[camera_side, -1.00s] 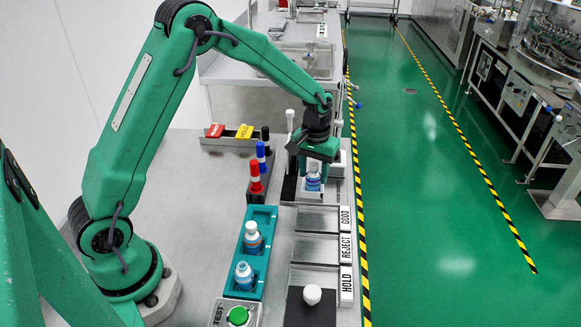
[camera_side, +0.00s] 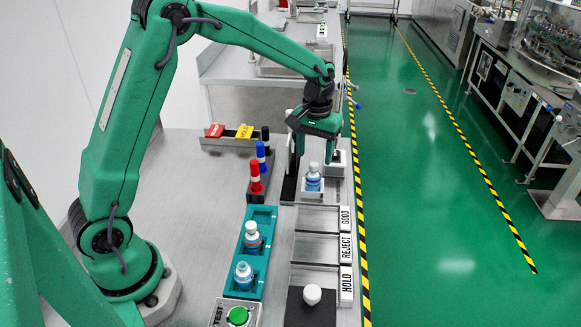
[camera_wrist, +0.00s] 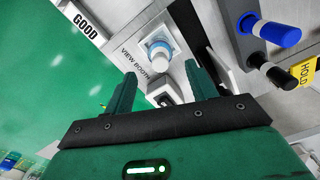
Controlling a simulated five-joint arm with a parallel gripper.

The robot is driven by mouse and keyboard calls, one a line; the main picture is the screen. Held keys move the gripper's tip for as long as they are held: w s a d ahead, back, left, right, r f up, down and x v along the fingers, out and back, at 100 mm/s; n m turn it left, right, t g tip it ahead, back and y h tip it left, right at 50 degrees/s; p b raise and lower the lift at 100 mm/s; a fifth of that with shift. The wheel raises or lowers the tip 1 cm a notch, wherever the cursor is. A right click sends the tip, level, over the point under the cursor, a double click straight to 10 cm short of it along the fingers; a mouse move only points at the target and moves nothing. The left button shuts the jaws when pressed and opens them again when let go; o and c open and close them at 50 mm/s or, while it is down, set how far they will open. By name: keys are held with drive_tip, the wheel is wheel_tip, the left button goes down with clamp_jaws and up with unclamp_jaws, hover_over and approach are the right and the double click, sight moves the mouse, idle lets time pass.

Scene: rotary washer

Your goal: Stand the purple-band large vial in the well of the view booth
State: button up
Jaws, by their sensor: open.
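A white-capped vial (camera_side: 313,178) with a blue-looking label stands upright in the white view booth well (camera_side: 313,194). The band's purple colour is hard to tell at this size. In the wrist view the vial (camera_wrist: 159,52) is seen from above at an angle, beside the "VIEW BOOTH" lettering. My gripper (camera_side: 315,148) is above the vial and clear of it. In the wrist view its two fingers are spread, with nothing held between them (camera_wrist: 160,85). The bottom of the vial inside the well is hidden.
A teal rack (camera_side: 274,256) holds two other white-capped vials. Red, blue and black markers (camera_side: 256,178) stand left of the booth. GOOD, REJECT and HOLD trays (camera_side: 317,219) lie in front. A white round-topped object (camera_side: 312,294) is on a black pad.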

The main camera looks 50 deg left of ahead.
drive_tip(key=shift+r, duration=2.9)
drive_tip(key=s+r+m+t, duration=0.2)
drive_tip(key=s+r+t, duration=0.1)
drive_tip(key=s+r, duration=0.8)
drive_tip(key=s+d+f+m+t, duration=0.1)
drive_tip(key=s+f+m+t, duration=0.1)
drive_tip(key=s, duration=1.3)
drive_tip(key=shift+f+m+t, duration=0.3)
drive_tip(key=shift+f, duration=0.45)
